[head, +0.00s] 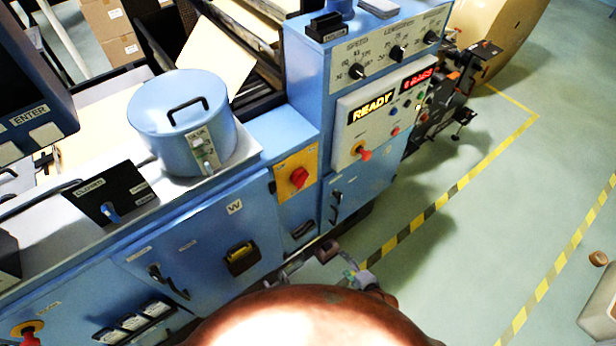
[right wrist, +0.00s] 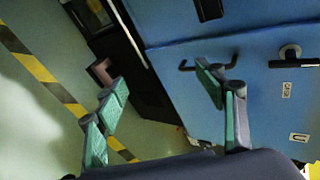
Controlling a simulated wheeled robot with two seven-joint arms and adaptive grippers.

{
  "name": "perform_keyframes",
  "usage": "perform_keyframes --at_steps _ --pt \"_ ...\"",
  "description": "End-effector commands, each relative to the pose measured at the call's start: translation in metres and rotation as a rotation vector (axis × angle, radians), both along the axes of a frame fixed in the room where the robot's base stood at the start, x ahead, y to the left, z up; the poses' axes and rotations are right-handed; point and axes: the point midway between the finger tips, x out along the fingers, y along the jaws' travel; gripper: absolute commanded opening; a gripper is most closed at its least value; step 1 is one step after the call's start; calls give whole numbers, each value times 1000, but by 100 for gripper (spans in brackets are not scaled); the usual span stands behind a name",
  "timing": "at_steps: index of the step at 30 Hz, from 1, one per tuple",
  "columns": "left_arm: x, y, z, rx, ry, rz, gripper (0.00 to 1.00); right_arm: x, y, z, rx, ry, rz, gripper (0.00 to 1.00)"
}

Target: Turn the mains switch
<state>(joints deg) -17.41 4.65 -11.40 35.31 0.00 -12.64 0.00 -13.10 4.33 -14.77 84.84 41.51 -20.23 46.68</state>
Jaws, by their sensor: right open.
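The mains switch is likely the red rotary knob (head: 299,177) on a yellow plate (head: 284,162), on the blue machine's front in the head view. My right gripper (head: 335,262) is below and a little right of it, apart from it and partly hidden by my own rounded part. In the right wrist view the gripper (right wrist: 162,83) is open, its green-padded fingers wide apart with nothing held. Blue panels and a dark handle lie beyond the fingers. A bit of yellow shows at the lower right corner; I cannot tell whether it is the plate. My left gripper is not in view.
A blue canister (head: 185,120) stands on the machine top. Right of the knob is a control panel with a READY display (head: 371,105) and a red-tipped control (head: 363,153). Door handles stick out from the blue front. Green floor with striped tape (head: 430,210) is open at right.

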Motion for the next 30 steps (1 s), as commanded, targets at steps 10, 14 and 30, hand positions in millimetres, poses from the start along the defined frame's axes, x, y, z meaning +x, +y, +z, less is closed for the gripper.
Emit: perform_keyframes --at_steps 10,14,30 --pt "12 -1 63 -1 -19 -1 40 80 91 316 738 -125 -82 64" --pt "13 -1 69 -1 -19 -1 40 81 103 362 853 -126 -68 64" --pt "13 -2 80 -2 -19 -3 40 134 144 374 888 -124 -63 64"
